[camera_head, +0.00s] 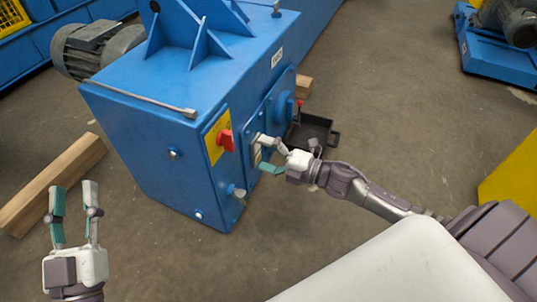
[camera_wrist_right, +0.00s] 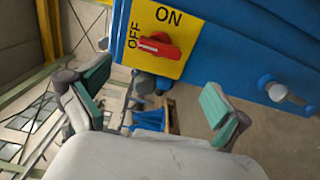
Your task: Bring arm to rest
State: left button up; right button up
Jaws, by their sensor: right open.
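My right gripper (camera_head: 265,155) is open and empty, in front of the side face of the blue machine (camera_head: 155,130). Its arm reaches in from the right. In the right wrist view its two teal-padded fingers (camera_wrist_right: 157,80) stand wide apart with nothing between them. A red rotary switch (camera_head: 227,140) on a yellow plate is just left of this gripper; in the right wrist view the switch (camera_wrist_right: 155,47) lies beyond the fingers, between printed ON and OFF words. No finger visibly touches it. My left gripper (camera_head: 74,190) is open and empty at the lower left, fingers pointing up.
A wooden beam (camera_head: 50,185) lies on the floor left of the machine. A dark open tray (camera_head: 310,130) is on the floor behind my right gripper. A grey motor (camera_head: 95,47) juts from the machine. Open floor lies to the right, with a yellow object (camera_head: 512,175) at the edge.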

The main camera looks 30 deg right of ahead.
jog(key=shift+v, duration=0.9)
